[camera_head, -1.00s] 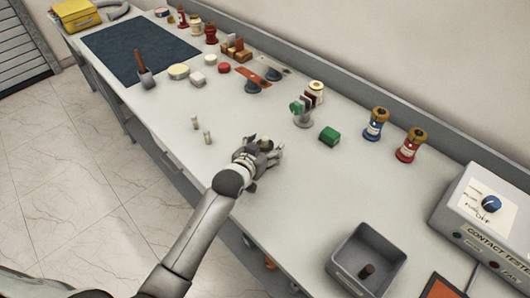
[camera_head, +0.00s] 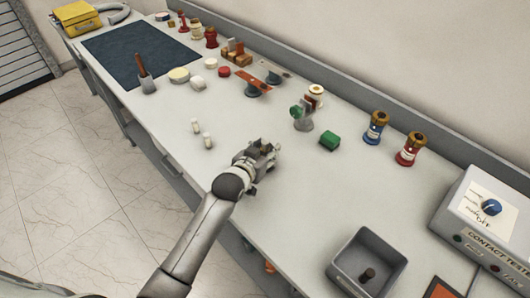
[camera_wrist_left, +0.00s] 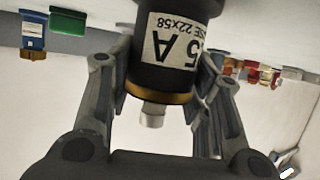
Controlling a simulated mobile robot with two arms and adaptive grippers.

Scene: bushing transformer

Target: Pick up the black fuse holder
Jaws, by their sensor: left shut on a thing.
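The black fuse holder (camera_wrist_left: 165,75) fills the top middle of the left wrist view. It is a dark cylinder with a white label, a gold band and a silver tip. My left gripper (camera_wrist_left: 163,85) is shut on it, with a finger on each side. In the head view, my left gripper (camera_head: 267,150) is over the middle of the bench, and the fuse holder is mostly hidden by the fingers there. My right gripper is not in view.
A green block (camera_head: 329,139) and a grey holder with discs (camera_head: 303,119) stand beyond the gripper. Blue (camera_head: 375,127) and red (camera_head: 410,149) insulators stand to the right. A grey tray (camera_head: 346,248) sits at front right. Two small white cylinders (camera_head: 208,140) stand left of the gripper.

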